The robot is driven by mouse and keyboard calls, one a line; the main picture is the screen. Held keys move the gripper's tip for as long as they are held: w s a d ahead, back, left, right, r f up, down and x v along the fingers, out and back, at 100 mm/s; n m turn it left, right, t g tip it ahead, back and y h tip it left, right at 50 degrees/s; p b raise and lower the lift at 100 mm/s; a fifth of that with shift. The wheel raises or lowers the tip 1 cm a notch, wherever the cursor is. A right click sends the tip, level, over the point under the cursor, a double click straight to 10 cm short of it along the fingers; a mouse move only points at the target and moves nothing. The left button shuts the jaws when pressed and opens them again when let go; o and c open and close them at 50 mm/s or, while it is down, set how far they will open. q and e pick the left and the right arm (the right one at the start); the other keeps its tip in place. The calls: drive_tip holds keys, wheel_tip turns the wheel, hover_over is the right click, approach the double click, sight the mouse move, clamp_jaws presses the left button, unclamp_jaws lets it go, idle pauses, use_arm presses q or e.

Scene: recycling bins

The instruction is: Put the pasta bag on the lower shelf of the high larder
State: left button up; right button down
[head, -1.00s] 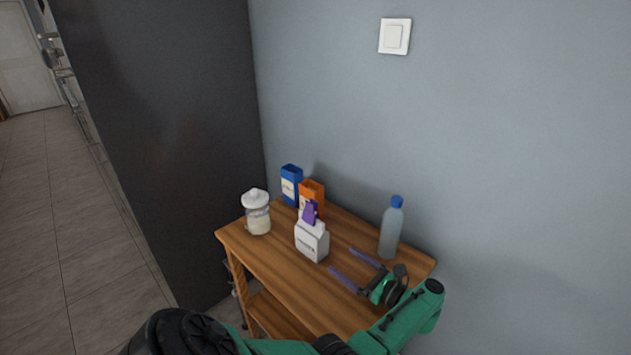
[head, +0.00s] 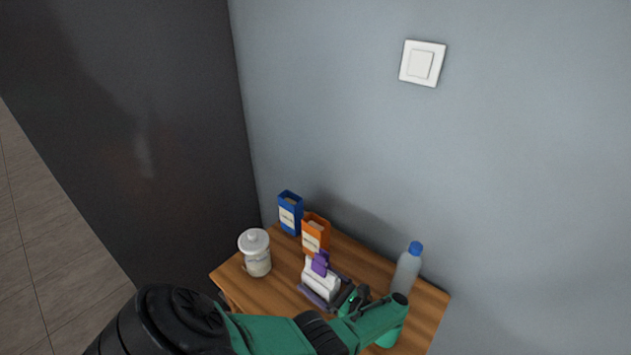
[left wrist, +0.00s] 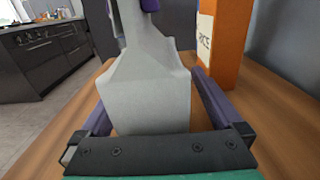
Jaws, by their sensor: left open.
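A white bag with a purple clip on top, which I take to be the pasta bag (head: 320,277), stands on a small wooden table (head: 285,277). It also fills the middle of the left wrist view (left wrist: 147,90). My left gripper (head: 322,292) is open, with its purple fingers on either side of the bag's lower part. In the left wrist view a gap shows between the bag and the right finger; contact on the left side is unclear. The larder's shelf is not recognisable in these views. My right gripper is not in view.
An orange box (head: 315,235) stands just behind the bag, with a blue box (head: 290,212) beyond it. A white-lidded jar (head: 256,253) stands to the left and a blue-capped bottle (head: 407,270) to the right. A tall dark panel (head: 140,130) rises left of the table.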

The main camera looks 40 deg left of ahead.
use_arm(q)
drive_tip(key=shift+d, duration=0.15)
drive_tip(key=shift+s+d+r, duration=0.3)
drive_tip(key=shift+d+r, duration=0.15)
drive_tip(key=shift+d, duration=0.15)
drive_tip(key=c, duration=1.1)
drive_tip(key=shift+a+f, duration=0.15)
clamp_jaws()
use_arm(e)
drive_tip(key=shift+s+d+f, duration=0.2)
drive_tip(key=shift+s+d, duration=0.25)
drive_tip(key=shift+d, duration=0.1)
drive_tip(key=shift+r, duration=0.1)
